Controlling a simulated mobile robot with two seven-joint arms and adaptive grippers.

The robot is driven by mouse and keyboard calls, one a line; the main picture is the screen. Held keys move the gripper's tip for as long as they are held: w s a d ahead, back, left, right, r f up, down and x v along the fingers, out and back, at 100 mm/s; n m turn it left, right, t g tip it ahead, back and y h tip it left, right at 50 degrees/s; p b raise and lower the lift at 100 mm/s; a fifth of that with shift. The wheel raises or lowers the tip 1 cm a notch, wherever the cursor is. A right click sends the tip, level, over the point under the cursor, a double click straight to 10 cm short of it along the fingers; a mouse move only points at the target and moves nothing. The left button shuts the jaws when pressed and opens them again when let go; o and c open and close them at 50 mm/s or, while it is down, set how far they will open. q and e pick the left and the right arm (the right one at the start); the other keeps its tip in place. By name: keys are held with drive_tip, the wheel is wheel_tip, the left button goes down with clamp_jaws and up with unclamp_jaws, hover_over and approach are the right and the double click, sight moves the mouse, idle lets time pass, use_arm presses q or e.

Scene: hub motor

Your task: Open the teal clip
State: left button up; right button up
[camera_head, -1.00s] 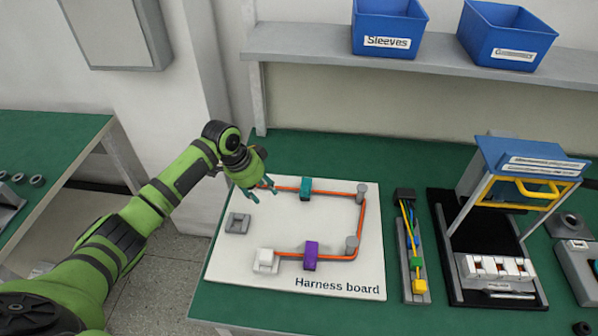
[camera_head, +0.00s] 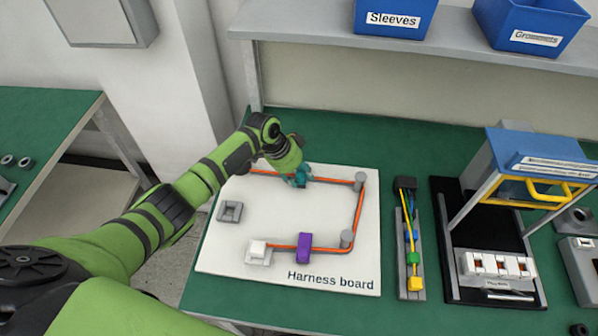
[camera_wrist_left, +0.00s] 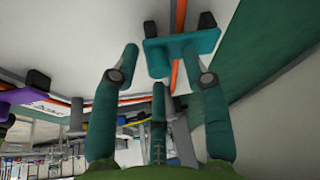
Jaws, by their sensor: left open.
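The teal clip (camera_wrist_left: 181,47) sits across the orange cable on the white harness board (camera_head: 285,215). In the left wrist view it lies just ahead of the fingertips, and one finger overlaps its edge. My left gripper (camera_head: 300,178) is open at the clip, its teal fingers spread; it also shows in the left wrist view (camera_wrist_left: 162,58). In the head view the fingers and the clip blend together, so I cannot tell whether they touch. My right gripper is not in view.
A purple clip (camera_head: 304,248) sits on the cable's near run. Grey posts (camera_head: 361,181) stand at the board's right side. A grey block (camera_head: 230,211) and a white connector (camera_head: 258,252) are on its left. A wire tray (camera_head: 410,240) and a blue-topped fixture (camera_head: 530,165) stand farther right.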

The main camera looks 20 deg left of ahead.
use_arm(q)
drive_tip(key=c, duration=0.7)
clamp_jaws()
drive_tip(key=shift+w+r, duration=0.1)
drive_tip(key=g+b, duration=0.1)
drive_tip(key=b, duration=0.3)
drive_tip(key=w+r+g+b, duration=0.1)
drive_tip(key=b, duration=0.2)
drive_tip(key=shift+w+a+n+g+h+b, duration=0.1)
drive_tip(key=shift+w+n+g+h+b, duration=0.2)
drive_tip(key=shift+g+h+b, duration=0.1)
drive_tip(key=g+b, duration=0.1)
drive_tip(key=b, duration=0.5)
drive_tip(key=r+g+b, duration=0.1)
drive_tip(key=b, duration=0.5)
drive_tip(key=shift+w+a, duration=0.1)
drive_tip(key=shift+w, duration=0.25)
drive_tip(key=shift+r+h+b, duration=0.25)
drive_tip(key=shift+h+b, duration=0.05)
drive_tip(key=shift+b, duration=0.1)
drive_tip(key=shift+r, duration=0.1)
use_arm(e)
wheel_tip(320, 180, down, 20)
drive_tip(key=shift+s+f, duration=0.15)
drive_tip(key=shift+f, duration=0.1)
